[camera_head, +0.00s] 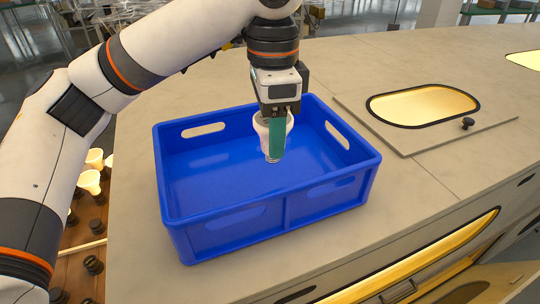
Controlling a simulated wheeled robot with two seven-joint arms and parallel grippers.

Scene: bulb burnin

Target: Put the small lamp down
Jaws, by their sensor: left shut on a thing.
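My left gripper (276,113) points straight down over the blue crate. It is shut on a small white lamp (264,128), which hangs with its screw base (272,158) downward. A green finger covers part of the lamp. The lamp is over the right half of the blue crate (235,224), and its base appears below the level of the far rim. I cannot tell whether the base touches the crate floor. The visible crate floor is empty. My right gripper is not in view.
The crate stands on a grey counter (430,185). To the right is a plate with a lit oval opening (422,104) and a black knob (467,123). At the lower left, several white lamps (90,181) and dark sockets (94,264) sit on a brown board.

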